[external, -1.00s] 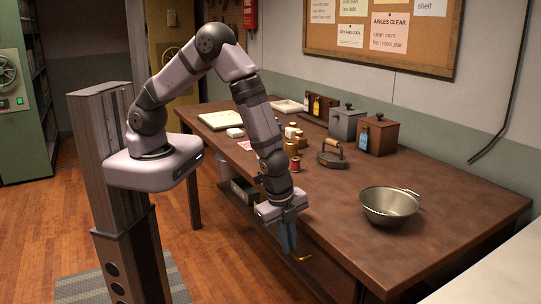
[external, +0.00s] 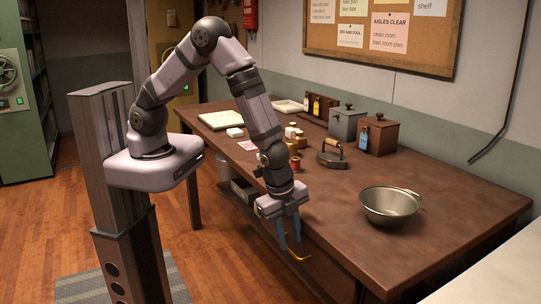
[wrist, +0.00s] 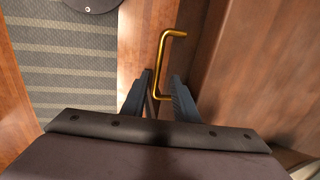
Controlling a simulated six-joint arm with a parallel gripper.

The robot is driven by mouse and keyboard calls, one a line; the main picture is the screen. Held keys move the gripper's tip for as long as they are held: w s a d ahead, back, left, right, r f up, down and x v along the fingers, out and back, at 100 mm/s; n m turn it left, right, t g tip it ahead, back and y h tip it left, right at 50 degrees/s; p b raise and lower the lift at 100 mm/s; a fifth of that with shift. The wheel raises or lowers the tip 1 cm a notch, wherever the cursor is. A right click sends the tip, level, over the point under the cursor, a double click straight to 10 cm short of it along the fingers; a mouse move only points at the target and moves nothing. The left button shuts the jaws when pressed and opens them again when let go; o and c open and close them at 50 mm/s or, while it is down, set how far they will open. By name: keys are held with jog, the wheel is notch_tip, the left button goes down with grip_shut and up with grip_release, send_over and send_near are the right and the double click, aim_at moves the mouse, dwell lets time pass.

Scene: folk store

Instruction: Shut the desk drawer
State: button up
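The desk drawer (external: 322,270) is under the front edge of the wooden desk; its front is dark, and I cannot tell how far it stands out. Its brass bar handle (external: 299,257) shows just below my gripper, and it also shows in the wrist view (wrist: 163,62). My gripper (external: 291,247) points down in front of the desk edge, with its two blue-grey fingers apart. In the wrist view my gripper (wrist: 161,84) has one finger on each side of the handle's near end, with gaps visible. It is not closed on the handle.
The desk top (external: 330,210) carries a metal bowl (external: 389,205), a flat iron (external: 331,154), thread spools (external: 294,163) and boxes (external: 377,135). A striped mat (wrist: 70,65) lies on the floor.

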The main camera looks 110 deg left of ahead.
jog(key=shift+s+d+r, duration=0.15)
jog(key=shift+d+r, duration=0.05)
jog(key=shift+r, duration=1.15)
jog(key=shift+s+d+r, duration=0.15)
jog(key=shift+r, duration=1.2)
jog(key=s+n+g, duration=0.4)
jog(key=s+n, duration=0.2)
jog(key=s, duration=1)
notch_tip(320, 180, up, 9)
jog(key=s+a+n+t+h, duration=0.1)
jog(key=n+t, duration=0.1)
jog(key=shift+s+a+n+h, duration=0.15)
jog(key=shift+a+n+h, duration=0.15)
jog(key=shift+a+n, duration=0.1)
